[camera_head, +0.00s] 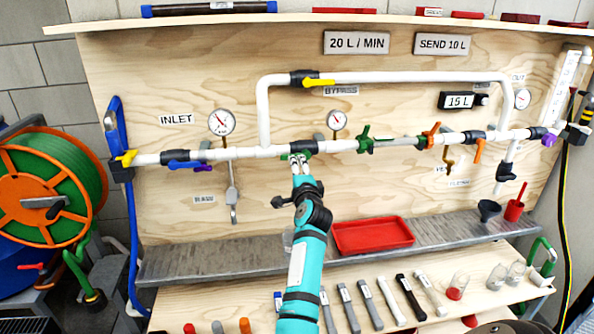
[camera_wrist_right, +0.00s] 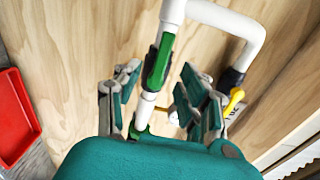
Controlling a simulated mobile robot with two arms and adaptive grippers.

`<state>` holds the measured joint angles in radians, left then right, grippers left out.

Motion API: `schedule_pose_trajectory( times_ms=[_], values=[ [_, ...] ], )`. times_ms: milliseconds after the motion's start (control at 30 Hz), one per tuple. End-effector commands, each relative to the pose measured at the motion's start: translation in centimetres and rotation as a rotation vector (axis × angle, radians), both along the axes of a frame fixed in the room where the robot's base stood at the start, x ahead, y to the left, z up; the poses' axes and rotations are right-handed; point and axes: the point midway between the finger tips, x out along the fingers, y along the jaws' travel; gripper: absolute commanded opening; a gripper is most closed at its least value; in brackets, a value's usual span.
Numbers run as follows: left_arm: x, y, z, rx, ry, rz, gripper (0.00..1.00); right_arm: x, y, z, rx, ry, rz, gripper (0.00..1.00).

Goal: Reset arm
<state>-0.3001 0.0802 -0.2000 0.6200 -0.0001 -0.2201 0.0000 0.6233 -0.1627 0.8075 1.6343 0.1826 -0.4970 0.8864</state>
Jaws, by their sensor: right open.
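My right arm reaches up from the bottom middle of the head view. Its gripper (camera_head: 299,164) is at the lower white pipe (camera_head: 240,153), just below the bypass branch. In the right wrist view the gripper (camera_wrist_right: 160,92) is open, with its fingers on either side of a white pipe that carries a green fitting (camera_wrist_right: 157,62). Nothing is clearly clamped; I cannot tell whether a finger touches the pipe. A yellow handle (camera_wrist_right: 234,100) shows beyond the right finger. My left gripper is not in view.
Gauges (camera_head: 221,122) and coloured valve handles (camera_head: 319,82) line the wooden panel (camera_head: 400,185). A red tray (camera_head: 372,235) lies on the grey ledge (camera_head: 210,259) beside my arm. An orange hose reel (camera_head: 45,195) stands left.

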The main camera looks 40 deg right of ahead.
Motion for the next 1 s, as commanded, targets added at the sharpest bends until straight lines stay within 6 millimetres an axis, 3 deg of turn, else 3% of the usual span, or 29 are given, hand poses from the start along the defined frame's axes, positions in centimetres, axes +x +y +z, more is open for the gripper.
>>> schedule_pose_trajectory(
  times_ms=[433, 567, 667, 800, 867, 1000],
  values=[
    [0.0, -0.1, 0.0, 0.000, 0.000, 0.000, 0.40, 0.0, 0.0, 0.0, -0.001, 0.001, 0.000, 0.41],
    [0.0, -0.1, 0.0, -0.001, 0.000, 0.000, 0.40, 0.6, 0.8, -1.6, -0.027, 0.044, 0.023, 0.41],
    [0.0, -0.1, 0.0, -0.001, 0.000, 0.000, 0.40, 1.8, 3.0, -5.5, -0.091, 0.150, 0.080, 0.41],
    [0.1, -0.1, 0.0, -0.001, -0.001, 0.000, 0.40, 2.7, 7.6, -14.6, -0.236, 0.369, 0.209, 0.41],
    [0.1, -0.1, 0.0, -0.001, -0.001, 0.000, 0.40, 2.4, 9.7, -18.6, -0.302, 0.461, 0.271, 0.41],
    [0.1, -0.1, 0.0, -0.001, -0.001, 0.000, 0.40, 0.0, 14.2, -28.2, -0.445, 0.661, 0.418, 0.41]
  ],
)
